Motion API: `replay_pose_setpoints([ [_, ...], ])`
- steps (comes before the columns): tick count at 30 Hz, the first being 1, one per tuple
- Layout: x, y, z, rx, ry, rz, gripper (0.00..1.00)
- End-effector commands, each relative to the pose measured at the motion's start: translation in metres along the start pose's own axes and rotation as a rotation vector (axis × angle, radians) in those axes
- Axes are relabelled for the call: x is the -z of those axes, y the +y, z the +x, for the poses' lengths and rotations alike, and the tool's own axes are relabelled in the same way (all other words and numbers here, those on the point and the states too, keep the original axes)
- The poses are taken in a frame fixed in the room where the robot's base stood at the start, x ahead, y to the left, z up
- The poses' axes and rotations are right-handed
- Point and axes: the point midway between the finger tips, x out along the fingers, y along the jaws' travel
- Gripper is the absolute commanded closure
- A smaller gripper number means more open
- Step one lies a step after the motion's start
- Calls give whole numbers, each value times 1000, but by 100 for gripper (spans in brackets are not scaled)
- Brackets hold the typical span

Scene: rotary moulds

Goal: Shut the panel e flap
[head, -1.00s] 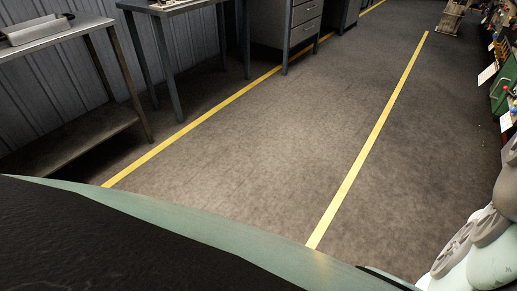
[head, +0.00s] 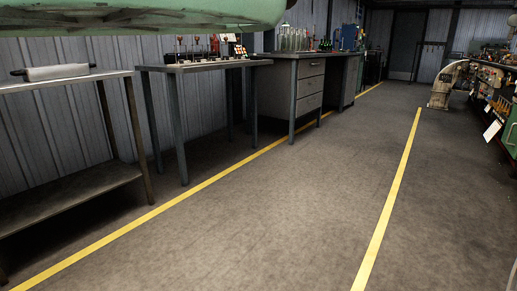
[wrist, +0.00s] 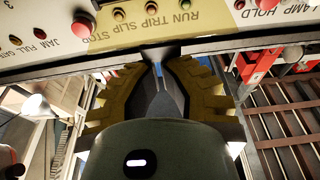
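In the wrist view my gripper (wrist: 159,56), with yellow-and-dark fingers, has its tips drawn together and nothing visible held between them. The gripper is not in the head view.
A metal table (head: 62,83) with a rolling pin (head: 54,72) stands at the left. Another table (head: 200,67) and a drawer bench (head: 290,88) follow along the wall. The floor (head: 270,200) between the yellow lines is clear. Red and amber buttons sit near my gripper.

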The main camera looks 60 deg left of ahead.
Motion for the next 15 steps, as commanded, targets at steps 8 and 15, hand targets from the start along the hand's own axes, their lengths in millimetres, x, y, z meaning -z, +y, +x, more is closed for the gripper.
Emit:
replay_pose_setpoints([
  [8,-21,-5,-11,0,166,1,100],
  [15,-31,-4,-18,0,223,5,100],
])
